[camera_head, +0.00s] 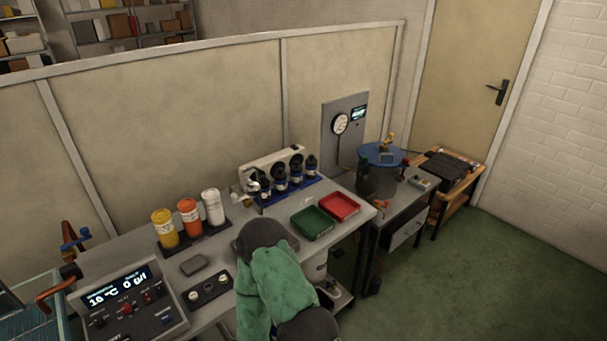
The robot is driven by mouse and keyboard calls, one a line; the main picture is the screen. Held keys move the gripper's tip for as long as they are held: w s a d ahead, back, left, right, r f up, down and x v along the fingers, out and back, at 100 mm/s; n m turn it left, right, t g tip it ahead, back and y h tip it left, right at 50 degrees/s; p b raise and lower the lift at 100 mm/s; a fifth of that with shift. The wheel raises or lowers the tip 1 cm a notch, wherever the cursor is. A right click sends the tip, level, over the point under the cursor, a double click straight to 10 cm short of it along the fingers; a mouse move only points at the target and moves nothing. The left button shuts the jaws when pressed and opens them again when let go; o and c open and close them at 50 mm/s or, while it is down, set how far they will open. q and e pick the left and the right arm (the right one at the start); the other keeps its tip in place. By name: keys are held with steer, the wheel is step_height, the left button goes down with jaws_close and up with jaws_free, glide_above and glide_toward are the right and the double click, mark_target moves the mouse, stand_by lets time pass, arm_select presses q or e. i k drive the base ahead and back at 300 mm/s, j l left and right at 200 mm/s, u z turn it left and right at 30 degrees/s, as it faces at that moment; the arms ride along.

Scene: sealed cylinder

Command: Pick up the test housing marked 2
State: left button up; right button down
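Several dark housings with black tops and pale labels stand upright in a row on a blue base (316,186) at the back of the bench. One of them (296,169) stands near the middle of the row. Their markings are too small to read, so I cannot tell which is marked 2. A pale metallic piece (248,186) is at the row's left end. One of my arms, green with dark joints, rises from the bottom middle in front of the bench. I see neither gripper.
Yellow (164,229), orange and white containers stand in a black holder. A green tray (312,223) and a red tray (340,207) lie to the right. A control box (128,305) is front left. A blue-lidded vessel (377,182) stands right. Green floor is clear at right.

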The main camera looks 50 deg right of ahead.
mark_target(296, 169)
steer(key=l+z, duration=0.25)
steer(key=l, duration=0.55)
steer(key=l+z, duration=0.25)
steer(key=l, duration=0.55)
steer(key=i+l+z, duration=0.1)
steer(key=l+z, duration=0.15)
steer(key=l, duration=0.55)
